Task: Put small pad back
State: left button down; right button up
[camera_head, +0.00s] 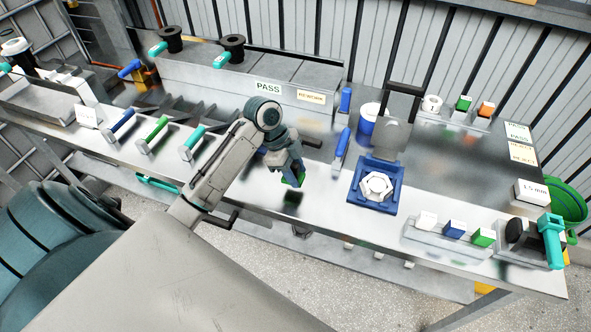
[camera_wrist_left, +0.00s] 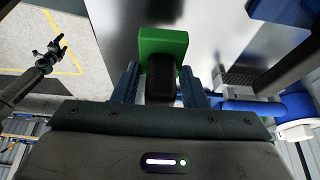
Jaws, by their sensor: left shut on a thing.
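My left gripper (camera_head: 290,174) is shut on a small green pad (camera_wrist_left: 163,44) by its black grip (camera_wrist_left: 160,84). The black grip sits between the two fingers in the left wrist view (camera_wrist_left: 160,88). In the head view the green pad (camera_head: 300,180) shows at the fingertips, above the bare front of the metal bench (camera_head: 325,215). A dark reflection lies on the bench below it. A rack (camera_head: 440,242) at the front right carries white, blue and green blocks.
A blue tray (camera_head: 361,197) with a white hexagonal part (camera_head: 376,185) stands right of my gripper. A blue-handled tool (camera_head: 342,148) stands behind. Blue, green and teal handled tools (camera_head: 157,130) line the left. A white box (camera_head: 529,191) and teal-handled tool (camera_head: 551,240) stand far right.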

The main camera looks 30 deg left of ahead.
jog(key=shift+d, duration=0.4)
pick_arm(q)
jog(key=shift+f, duration=0.1)
pick_arm(e)
jog(key=shift+w, duration=0.1)
pick_arm(q)
jog(key=shift+f, duration=0.3)
pick_arm(e)
jog(key=shift+a, duration=0.55)
pick_arm(q)
jog(key=shift+f, duration=0.2)
pick_arm(e)
jog(key=shift+d+f, duration=0.1)
jog(key=shift+d, duration=0.05)
pick_arm(q)
jog(key=shift+f+b, duration=0.35)
jog(key=shift+f, duration=0.25)
pick_arm(e)
jog(key=shift+d+f, duration=0.2)
jog(key=shift+d, duration=0.1)
